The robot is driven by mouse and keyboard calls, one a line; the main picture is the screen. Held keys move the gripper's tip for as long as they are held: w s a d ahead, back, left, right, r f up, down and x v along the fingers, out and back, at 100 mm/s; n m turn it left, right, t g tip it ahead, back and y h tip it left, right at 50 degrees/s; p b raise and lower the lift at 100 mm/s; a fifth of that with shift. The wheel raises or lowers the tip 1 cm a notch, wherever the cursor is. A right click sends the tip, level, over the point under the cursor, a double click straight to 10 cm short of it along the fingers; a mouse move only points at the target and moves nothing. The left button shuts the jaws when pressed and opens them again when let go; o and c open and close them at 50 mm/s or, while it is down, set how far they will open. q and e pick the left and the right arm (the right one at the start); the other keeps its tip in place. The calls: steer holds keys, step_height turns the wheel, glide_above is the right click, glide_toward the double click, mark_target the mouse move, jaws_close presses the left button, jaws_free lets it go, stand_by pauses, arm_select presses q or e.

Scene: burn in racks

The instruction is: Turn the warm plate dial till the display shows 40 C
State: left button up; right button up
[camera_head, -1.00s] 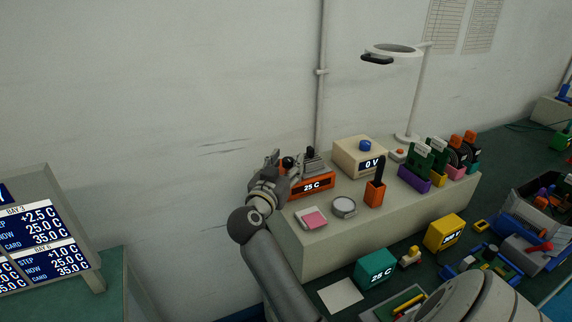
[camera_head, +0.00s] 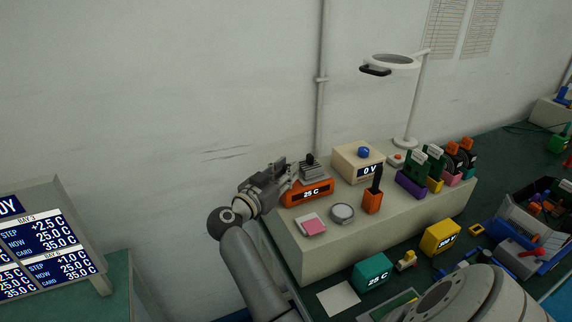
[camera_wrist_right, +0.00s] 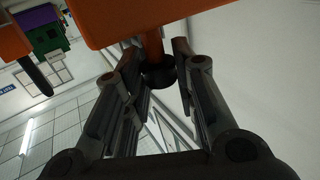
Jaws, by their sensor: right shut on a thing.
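The orange warm plate (camera_head: 296,199) stands at the left end of the beige bench, with a dark ribbed block on top. Its display (camera_head: 312,191) reads 25 C. My right gripper (camera_head: 282,177) is at the plate's left side, where its fingers hide the dial in the head view. In the right wrist view, the dark round dial (camera_wrist_right: 159,76) on its orange stem sits between the two fingers, below the plate's orange body (camera_wrist_right: 160,15). The right gripper is shut on the dial. My left gripper is not in view.
A 0 V box (camera_head: 352,165) with a blue knob, an orange holder (camera_head: 372,202), a round silver dish (camera_head: 342,212) and a pink pad (camera_head: 312,224) stand near the plate. A sign at left (camera_head: 45,245) lists step, now and card temperatures. The wall is close behind.

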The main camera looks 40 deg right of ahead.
steer(key=m+g, duration=0.1)
steer(key=g, duration=0.1)
steer(key=shift+w+a+m+g, duration=0.1)
steer(key=shift+w+m+g, duration=0.1)
steer(key=shift+m+g, duration=0.2)
steer(key=shift+w+f+m+g+b, duration=0.1)
steer(key=shift+f+m+g+b, duration=0.1)
steer(key=shift+m+g+b, duration=0.85)
steer(key=m+g+b, duration=0.2)
steer(key=g+b, duration=0.1)
steer(key=m+g+y+b, duration=0.1)
steer(key=m+g+b, duration=0.1)
steer(key=g+b, duration=0.2)
steer(key=shift+w+f+y, duration=0.1)
steer(key=shift+w+y, duration=0.1)
steer(key=shift+y, duration=0.1)
steer(key=shift+m+g+y+b, duration=0.55)
steer(key=shift+g+b, duration=0.4)
steer(key=shift+b, duration=0.25)
steer(key=shift+r, duration=0.2)
steer(key=o, duration=1)
steer(key=shift+d, duration=0.2)
steer(key=shift+r, duration=0.1)
